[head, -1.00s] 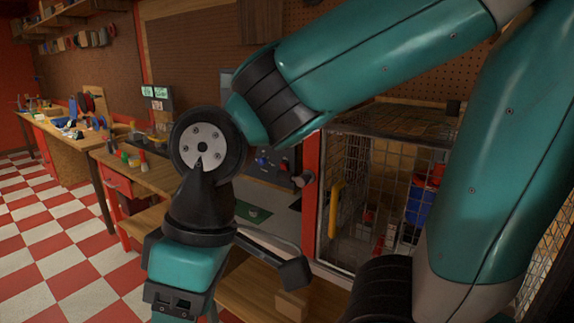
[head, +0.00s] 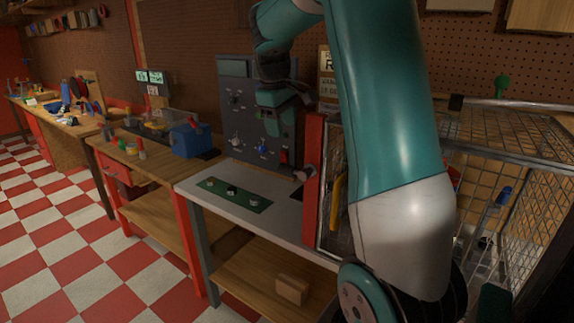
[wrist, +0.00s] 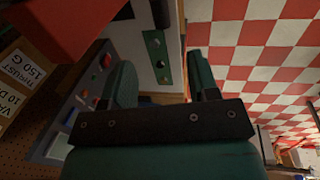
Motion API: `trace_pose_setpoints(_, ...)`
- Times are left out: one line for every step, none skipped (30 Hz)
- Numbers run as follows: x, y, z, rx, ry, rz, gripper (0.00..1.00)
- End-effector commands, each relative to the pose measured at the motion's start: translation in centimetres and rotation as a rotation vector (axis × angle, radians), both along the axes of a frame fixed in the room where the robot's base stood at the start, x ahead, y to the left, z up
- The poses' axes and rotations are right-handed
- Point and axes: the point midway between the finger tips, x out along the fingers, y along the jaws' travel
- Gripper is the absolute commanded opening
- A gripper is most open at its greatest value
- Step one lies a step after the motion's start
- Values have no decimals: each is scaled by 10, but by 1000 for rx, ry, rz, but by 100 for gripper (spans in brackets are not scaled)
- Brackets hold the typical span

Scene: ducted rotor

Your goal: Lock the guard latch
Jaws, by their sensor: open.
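A mesh guard cage with a red front post (head: 314,180) and a yellow handle (head: 337,203) stands right of the grey bench. A small dark knob-like part (head: 303,173), possibly the guard latch, sticks out from the post's left side. Whether it is locked I cannot tell. My gripper (head: 288,125) hangs in front of the control panel, above and left of this part. In the wrist view my gripper (wrist: 162,85) has its two green fingers apart with nothing between them. A red block, probably the post (wrist: 75,25), and a dark part (wrist: 161,12) show at the top there.
The grey control panel (head: 247,115) stands behind my gripper. A green plate with knobs (head: 233,195) lies on the grey bench (head: 205,192). A blue box (head: 191,140) stands on the wooden bench to the left. My arm hides part of the cage front.

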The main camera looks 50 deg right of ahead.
Motion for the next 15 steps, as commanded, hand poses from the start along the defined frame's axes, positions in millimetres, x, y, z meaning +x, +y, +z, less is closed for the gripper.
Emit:
trace_pose_setpoints(-1,-2,-11,4,5,-1,55)
trace_pose_setpoints(-1,-3,-18,5,5,-2,55)
trace_pose_setpoints(-1,-5,-27,4,5,0,55)
trace_pose_setpoints(-1,-6,-34,5,6,-1,55)
trace_pose_setpoints(0,-7,-40,4,5,-2,55)
trace_pose_setpoints(0,-9,-49,5,4,-1,55)
trace_pose_setpoints(0,-10,-56,5,4,0,55)
trace_pose_setpoints(0,-12,-62,5,5,0,55)
trace_pose_setpoints(0,-13,-72,5,5,-1,55)
trace_pose_setpoints(0,-15,-77,4,3,-2,55)
trace_pose_setpoints(0,-16,-83,5,3,-1,55)
trace_pose_setpoints(0,-17,-91,5,3,-1,55)
trace_pose_setpoints(1,-18,-96,5,3,-1,55)
trace_pose_setpoints(0,-19,-101,5,2,0,55)
trace_pose_setpoints(1,-20,-106,3,2,0,55)
